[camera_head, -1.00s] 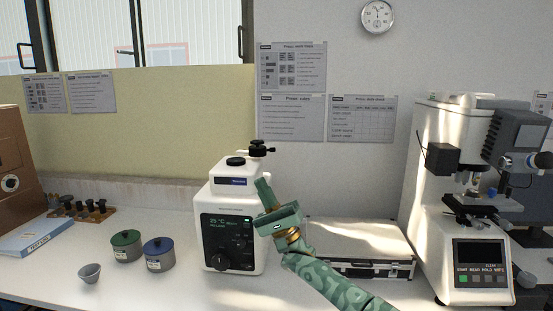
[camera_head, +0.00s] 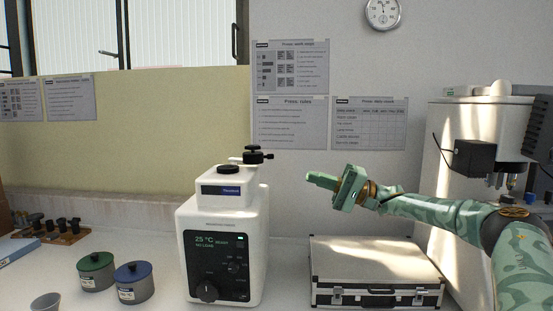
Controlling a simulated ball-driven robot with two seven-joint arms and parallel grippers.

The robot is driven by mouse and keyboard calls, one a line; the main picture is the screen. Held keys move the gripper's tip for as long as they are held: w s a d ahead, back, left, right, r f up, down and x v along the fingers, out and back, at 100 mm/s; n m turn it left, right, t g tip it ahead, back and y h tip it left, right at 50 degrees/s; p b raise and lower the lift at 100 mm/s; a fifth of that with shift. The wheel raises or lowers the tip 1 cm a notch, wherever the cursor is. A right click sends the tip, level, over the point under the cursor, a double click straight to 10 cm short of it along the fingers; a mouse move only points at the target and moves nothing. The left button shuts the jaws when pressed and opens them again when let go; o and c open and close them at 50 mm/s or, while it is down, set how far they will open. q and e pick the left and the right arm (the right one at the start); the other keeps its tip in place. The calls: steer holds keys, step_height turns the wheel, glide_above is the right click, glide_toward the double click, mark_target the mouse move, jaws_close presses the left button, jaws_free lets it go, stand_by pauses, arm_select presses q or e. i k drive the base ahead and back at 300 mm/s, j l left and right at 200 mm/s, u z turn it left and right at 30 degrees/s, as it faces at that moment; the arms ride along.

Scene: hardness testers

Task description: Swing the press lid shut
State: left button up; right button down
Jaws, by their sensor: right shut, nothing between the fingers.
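The press (camera_head: 222,245) is a white machine with a dark front panel and a lit display, standing on the bench left of centre. Its upper block (camera_head: 223,193) sits upright on the body, with a black cap on top. A small black clamp knob (camera_head: 258,155) sticks out at the top right. I see no raised lid, but I cannot tell from here whether the lid is fully seated. My right gripper (camera_head: 312,179) is shut and empty, in the air right of the press and apart from it, pointing left. My left gripper is out of view.
A silver case (camera_head: 375,262) lies under my right arm. A green-lidded pot (camera_head: 96,272), a blue-lidded pot (camera_head: 134,283) and a grey bowl (camera_head: 45,302) stand left of the press. A large white tester (camera_head: 470,130) stands at right.

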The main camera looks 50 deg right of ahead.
mark_target(257, 157)
steer(key=i+l, duration=0.25)
steer(key=l, duration=0.2)
steer(key=i+l, duration=0.25)
steer(key=l, duration=0.15)
steer(key=i+l, duration=0.25)
steer(key=l, duration=0.2)
